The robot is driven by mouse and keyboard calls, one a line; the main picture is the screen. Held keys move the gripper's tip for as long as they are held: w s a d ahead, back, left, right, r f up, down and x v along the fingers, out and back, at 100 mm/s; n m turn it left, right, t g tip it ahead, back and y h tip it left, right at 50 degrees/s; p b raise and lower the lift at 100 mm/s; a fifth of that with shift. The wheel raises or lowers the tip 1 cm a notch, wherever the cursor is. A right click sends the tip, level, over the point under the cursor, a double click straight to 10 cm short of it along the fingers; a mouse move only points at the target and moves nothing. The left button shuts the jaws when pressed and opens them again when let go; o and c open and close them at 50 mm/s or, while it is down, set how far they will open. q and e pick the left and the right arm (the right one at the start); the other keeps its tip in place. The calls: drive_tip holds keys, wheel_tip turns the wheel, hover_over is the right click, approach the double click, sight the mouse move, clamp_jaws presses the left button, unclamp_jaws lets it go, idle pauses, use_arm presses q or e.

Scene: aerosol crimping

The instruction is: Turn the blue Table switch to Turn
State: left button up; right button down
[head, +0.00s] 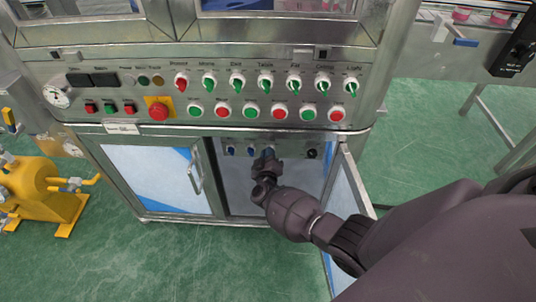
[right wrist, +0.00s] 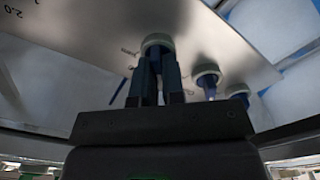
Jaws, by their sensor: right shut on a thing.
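A row of blue switches sits on a metal panel inside the open lower cabinet. Two of them, a left blue switch (head: 231,151) and a middle blue switch (head: 250,151), show to the left of my right gripper (head: 268,157). In the right wrist view, my right gripper (right wrist: 157,75) is shut on a blue switch with a pale round collar (right wrist: 157,40). The fingers hide most of its handle, so its exact angle cannot be told. The small labels are not readable enough to confirm that it is Table. My left gripper is not in view.
Two more blue switches (right wrist: 207,72) (right wrist: 238,90) are close to the right of the fingers in the wrist view. The open cabinet door (head: 345,205) stands right beside my right arm. Above is a panel of green and red switches (head: 265,84). A black knob (head: 312,153) is further right.

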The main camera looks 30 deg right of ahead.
use_arm(q)
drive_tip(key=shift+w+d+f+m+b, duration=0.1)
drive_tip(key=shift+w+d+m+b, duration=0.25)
drive_tip(key=shift+b, duration=0.75)
use_arm(e)
drive_tip(key=m, duration=1.1)
drive_tip(key=d+m, duration=0.1)
drive_tip(key=m, duration=0.5)
drive_tip(key=shift+s+f, duration=0.15)
drive_tip(key=shift+s, duration=0.25)
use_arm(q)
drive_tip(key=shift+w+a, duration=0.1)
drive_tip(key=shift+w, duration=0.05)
use_arm(e)
drive_tip(key=shift+m, duration=0.4)
drive_tip(key=c, duration=1.3)
unclamp_jaws()
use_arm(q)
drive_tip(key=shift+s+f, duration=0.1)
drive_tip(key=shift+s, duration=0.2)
use_arm(e)
drive_tip(key=shift+o, duration=0.4)
drive_tip(key=shift+a, duration=0.1)
